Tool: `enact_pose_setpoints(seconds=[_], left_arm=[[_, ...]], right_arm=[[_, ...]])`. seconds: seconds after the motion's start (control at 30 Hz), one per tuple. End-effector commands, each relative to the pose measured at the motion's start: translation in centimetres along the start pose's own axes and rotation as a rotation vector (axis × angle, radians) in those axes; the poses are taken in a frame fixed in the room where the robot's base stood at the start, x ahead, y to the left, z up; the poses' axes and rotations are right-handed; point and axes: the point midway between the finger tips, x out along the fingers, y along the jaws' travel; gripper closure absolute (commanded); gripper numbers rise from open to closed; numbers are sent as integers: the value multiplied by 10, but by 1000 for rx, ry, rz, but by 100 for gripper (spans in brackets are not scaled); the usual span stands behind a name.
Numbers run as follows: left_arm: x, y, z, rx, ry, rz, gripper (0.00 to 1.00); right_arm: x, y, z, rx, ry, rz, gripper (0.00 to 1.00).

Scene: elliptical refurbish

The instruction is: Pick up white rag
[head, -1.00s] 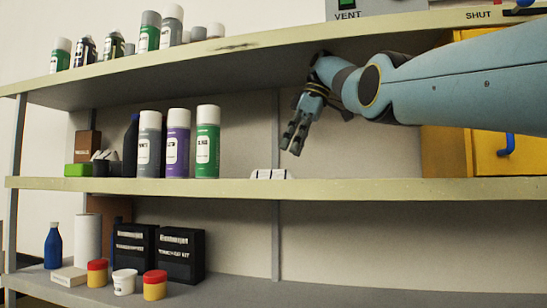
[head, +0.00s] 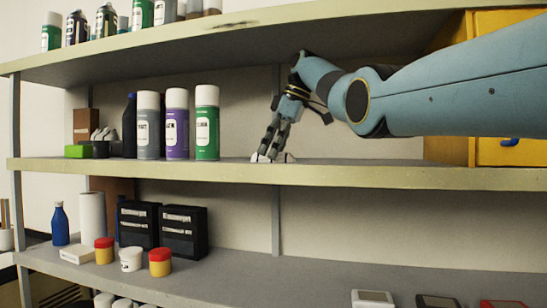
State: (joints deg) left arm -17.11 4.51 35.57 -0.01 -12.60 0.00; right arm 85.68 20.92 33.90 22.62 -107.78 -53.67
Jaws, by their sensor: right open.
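The white rag (head: 260,158) lies on the middle shelf, right of the green spray can, near the shelf's front edge. Only small pale parts of it show around the fingers. My right gripper (head: 271,148) reaches in from the right and points down at the rag, with its fingertips at or just above it. Its fingers are apart. I cannot tell whether they touch the rag. My left gripper is not in the head view.
The middle shelf (head: 370,174) holds grey, purple (head: 177,125) and green (head: 207,123) spray cans close left of my right gripper. The upper shelf (head: 240,55) hangs above my arm. A yellow cabinet (head: 500,152) stands at right. The shelf between is clear.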

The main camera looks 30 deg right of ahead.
Motion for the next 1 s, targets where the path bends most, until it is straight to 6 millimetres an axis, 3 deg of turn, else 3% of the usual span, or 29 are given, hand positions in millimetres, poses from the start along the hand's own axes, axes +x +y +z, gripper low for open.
enact_pose_setpoints(seconds=[0.77,1.0], left_arm=[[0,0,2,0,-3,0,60],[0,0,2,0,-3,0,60]], right_arm=[[4,0,2,0,-1,0,9],[4,0,2,1,-1,1,37]])
